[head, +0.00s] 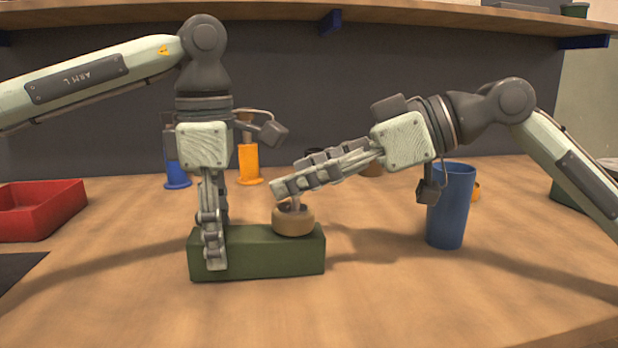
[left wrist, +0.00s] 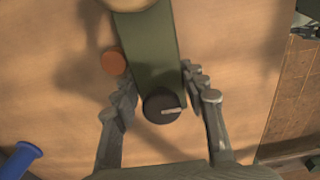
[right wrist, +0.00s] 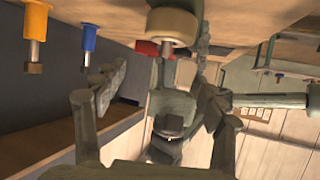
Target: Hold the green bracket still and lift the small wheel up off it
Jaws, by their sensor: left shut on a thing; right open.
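The green bracket (head: 262,262) is a long block lying on the table. The small tan wheel (head: 293,221) sits on top of its right end, with a thin stem rising from it; it also shows in the right wrist view (right wrist: 173,27). My left gripper (head: 214,255) points down and is shut on the bracket's left part, one finger down its front face. In the left wrist view the bracket (left wrist: 147,50) lies between the fingers, with a dark round knob (left wrist: 162,105) near its end. My right gripper (head: 283,188) is open, reaching from the right just above the wheel, around the stem's height; contact is unclear.
A red tray (head: 40,210) is at the left. A blue cup (head: 450,205) stands under my right arm. Blue (head: 176,170) and orange (head: 249,164) posts stand behind the bracket. A brown disc (left wrist: 113,62) lies beside it. The front table is clear.

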